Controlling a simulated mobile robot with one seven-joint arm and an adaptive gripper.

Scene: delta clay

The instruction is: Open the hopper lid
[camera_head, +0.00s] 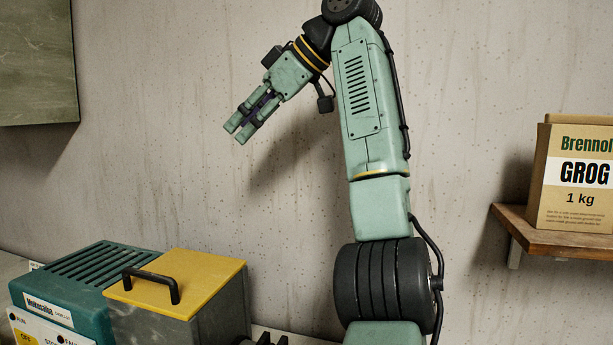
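The hopper lid (186,279) is a flat yellow plate with a black bar handle (151,285) on top. It lies flat and closed on the grey hopper box (222,310) at the lower left. My gripper (237,132) is in the air above and to the right of the lid, well apart from it, pointing down and left. Its two green fingers lie close to each other, and I cannot tell how far apart they are. I see nothing held between them. The inside of the hopper is hidden by the lid.
A teal machine (75,281) with a slatted top and a labelled control panel (40,330) adjoins the hopper on the left. A wooden shelf (550,236) at the right bears a GROG box (570,200). The air above the lid is clear, with the wall behind.

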